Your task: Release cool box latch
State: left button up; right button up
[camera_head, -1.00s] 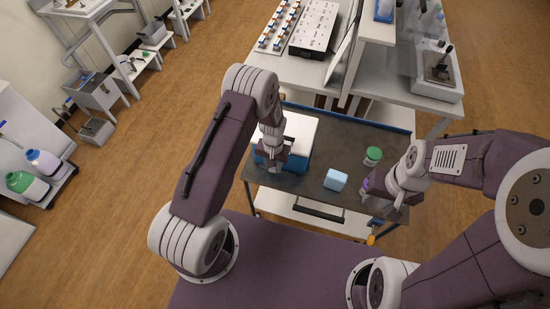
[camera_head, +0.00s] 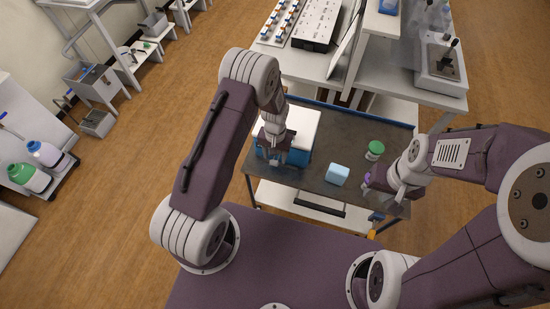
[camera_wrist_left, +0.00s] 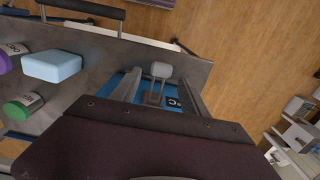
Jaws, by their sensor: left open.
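The cool box is a blue box with a white lid (camera_head: 304,128) on the left part of the dark cart top. My left gripper (camera_head: 272,157) is at the near side of the box, pointing down. In the left wrist view its two fingers (camera_wrist_left: 157,92) are apart, with the grey latch (camera_wrist_left: 160,70) showing between them against the blue box. Whether either finger touches the latch I cannot tell. My right gripper (camera_head: 380,197) is over the right end of the cart, beside a purple-capped jar (camera_head: 368,178); its jaws are too small to read.

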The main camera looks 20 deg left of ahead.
aim_at(275, 159)
pick_arm(q)
notch_tip(275, 159, up, 6)
jog(key=shift+w+r+b, duration=0.1)
jog(key=shift+b, duration=0.65)
jog(key=shift+r, duration=0.35)
jog(key=s+a+r+t+b, duration=0.1)
jog(key=s+a+b, duration=0.3)
jog(key=s+b, duration=0.4)
jog(key=s+r, duration=0.1)
jog(key=s, duration=0.5)
jog(key=shift+s+n, duration=0.3)
